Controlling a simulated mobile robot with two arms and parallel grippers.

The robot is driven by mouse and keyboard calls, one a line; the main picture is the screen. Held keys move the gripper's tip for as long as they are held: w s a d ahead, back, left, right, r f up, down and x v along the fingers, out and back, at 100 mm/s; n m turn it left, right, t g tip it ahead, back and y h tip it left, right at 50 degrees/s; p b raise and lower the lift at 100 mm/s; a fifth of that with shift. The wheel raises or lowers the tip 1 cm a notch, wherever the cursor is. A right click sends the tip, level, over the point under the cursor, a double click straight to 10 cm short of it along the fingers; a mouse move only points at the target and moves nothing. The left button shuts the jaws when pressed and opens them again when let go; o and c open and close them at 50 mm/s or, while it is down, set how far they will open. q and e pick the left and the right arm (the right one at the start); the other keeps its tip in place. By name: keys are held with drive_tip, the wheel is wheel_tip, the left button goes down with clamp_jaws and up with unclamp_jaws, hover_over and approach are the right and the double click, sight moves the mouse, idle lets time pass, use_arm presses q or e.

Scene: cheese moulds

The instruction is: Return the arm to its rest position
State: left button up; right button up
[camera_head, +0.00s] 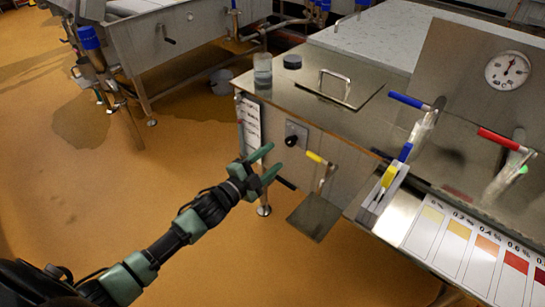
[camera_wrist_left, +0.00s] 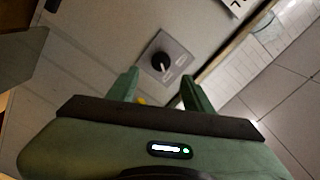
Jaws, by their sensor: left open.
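My left gripper (camera_head: 268,167) is open and empty, held in front of the side panel of a steel machine (camera_head: 385,125). In the left wrist view its two green fingers (camera_wrist_left: 158,88) stand apart with nothing between them. A black rotary knob (camera_head: 291,140) on a square plate is on the panel just beyond the fingertips; the knob also shows in the left wrist view (camera_wrist_left: 161,62). The gripper looks apart from it. My left arm reaches in from the lower left. My right gripper is not in view.
A yellow-handled valve (camera_head: 317,158) and a steel flap (camera_head: 314,217) are right of the gripper. Blue (camera_head: 408,101) and red (camera_head: 500,139) levers, a gauge (camera_head: 507,70) and a colour chart (camera_head: 470,240) are further right. A steel vat (camera_head: 185,40) stands behind. The orange floor at left is clear.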

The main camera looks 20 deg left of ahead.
use_arm(q)
drive_tip(key=shift+f, duration=0.1)
drive_tip(key=s+a+f+n+g+y, duration=0.1)
drive_tip(key=s+f+n+g+y, duration=0.15)
drive_tip(key=f, duration=0.45)
drive_tip(key=s+a+f+n+g+y, duration=0.1)
drive_tip(key=s+f+n+y, duration=0.15)
drive_tip(key=f, duration=0.45)
drive_tip(key=s+d+f+n+g+y, duration=0.1)
drive_tip(key=s+f+n+g, duration=0.65)
drive_tip(key=s+f, duration=1.25)
drive_tip(key=s+f+n+g+p, duration=0.1)
drive_tip(key=s+g+p, duration=0.4)
drive_tip(key=s+p, duration=1)
drive_tip(key=s, duration=1.3)
drive_tip(key=shift+f, duration=0.4)
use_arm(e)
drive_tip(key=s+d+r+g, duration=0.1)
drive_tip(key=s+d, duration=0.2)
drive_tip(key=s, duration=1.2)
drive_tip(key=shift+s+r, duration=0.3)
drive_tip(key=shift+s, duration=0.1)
